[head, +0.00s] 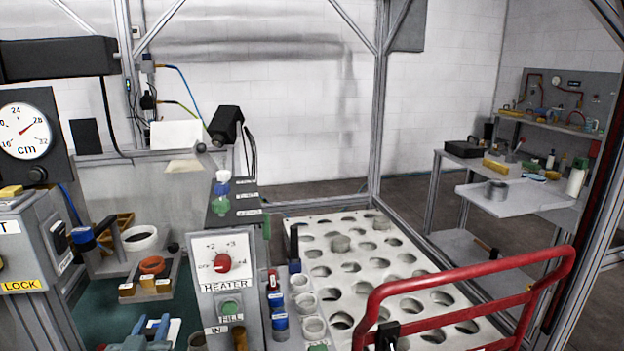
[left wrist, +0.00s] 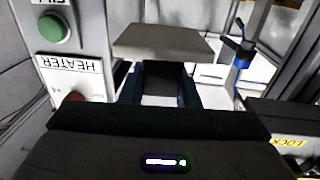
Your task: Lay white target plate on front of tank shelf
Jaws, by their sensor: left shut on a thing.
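My left gripper (head: 150,335) is low in the head view, left of the heater panel, with blue parts showing at the bottom edge. In the left wrist view my left gripper (left wrist: 165,80) is shut on a flat pale plate (left wrist: 165,42), which I take as the white target plate. The plate is held clear at the finger ends; the head view hardly shows it. A grey-walled tank (head: 140,190) stands behind the panels, with a pale ledge (head: 184,167) and a white square (head: 175,135) at its back. Which part is the shelf I cannot tell. My right gripper is not in view.
The heater panel (head: 222,265) stands close to the right of my left gripper. The panel with the LOCK label (head: 22,285) is at the left. A red rail (head: 470,275) crosses the lower right.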

